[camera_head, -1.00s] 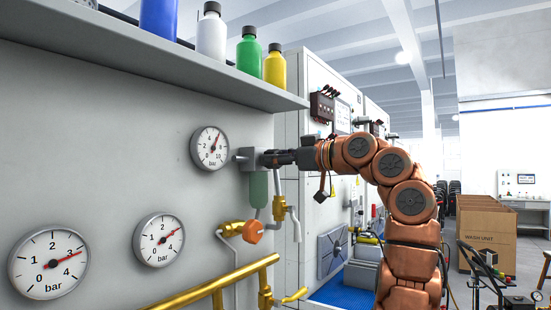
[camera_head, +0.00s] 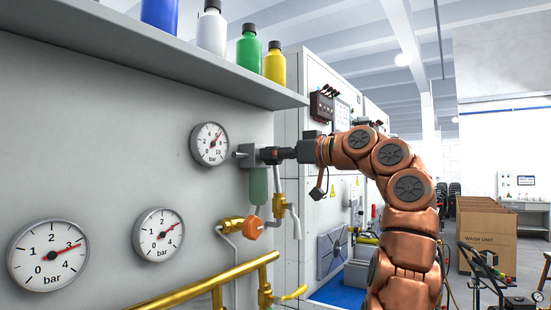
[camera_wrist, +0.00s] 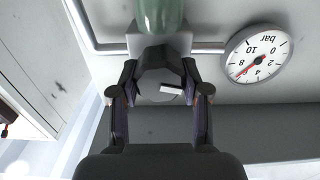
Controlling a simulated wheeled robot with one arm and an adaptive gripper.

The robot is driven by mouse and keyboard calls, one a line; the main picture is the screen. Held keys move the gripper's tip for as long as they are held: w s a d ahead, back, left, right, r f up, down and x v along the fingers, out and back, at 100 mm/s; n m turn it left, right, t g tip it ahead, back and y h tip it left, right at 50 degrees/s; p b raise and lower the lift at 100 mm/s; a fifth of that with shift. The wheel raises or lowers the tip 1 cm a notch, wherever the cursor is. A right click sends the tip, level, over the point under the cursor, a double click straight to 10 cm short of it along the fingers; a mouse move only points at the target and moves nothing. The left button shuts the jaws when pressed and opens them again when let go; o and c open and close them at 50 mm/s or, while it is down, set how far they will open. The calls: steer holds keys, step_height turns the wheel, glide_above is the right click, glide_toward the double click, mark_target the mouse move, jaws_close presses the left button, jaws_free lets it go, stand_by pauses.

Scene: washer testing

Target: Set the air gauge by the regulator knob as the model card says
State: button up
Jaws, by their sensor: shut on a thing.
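The air gauge (camera_head: 209,144) is a round white dial on the grey wall, marked up to 10 bar. My gripper (camera_head: 284,156) reaches the regulator from the right. In the wrist view its two fingers are shut around the dark grey regulator knob (camera_wrist: 158,78), which bears a white mark. I cannot make out a model card's text.
Two other gauges (camera_head: 48,254) (camera_head: 159,235) are on the wall at lower left. A shelf (camera_head: 170,62) with several bottles overhangs the gauge. Brass pipes and valves (camera_head: 215,285) run below the regulator. A cabinet (camera_head: 315,75) stands behind my gripper.

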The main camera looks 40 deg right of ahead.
steer(key=shift+m, duration=1)
steer(key=shift+r, duration=0.1)
steer(key=shift+d+m, duration=0.1)
steer(key=shift+m, duration=0.6)
steer(key=o, duration=1.1)
steer(key=shift+o, duration=0.2)
steer(key=v, duration=1.2)
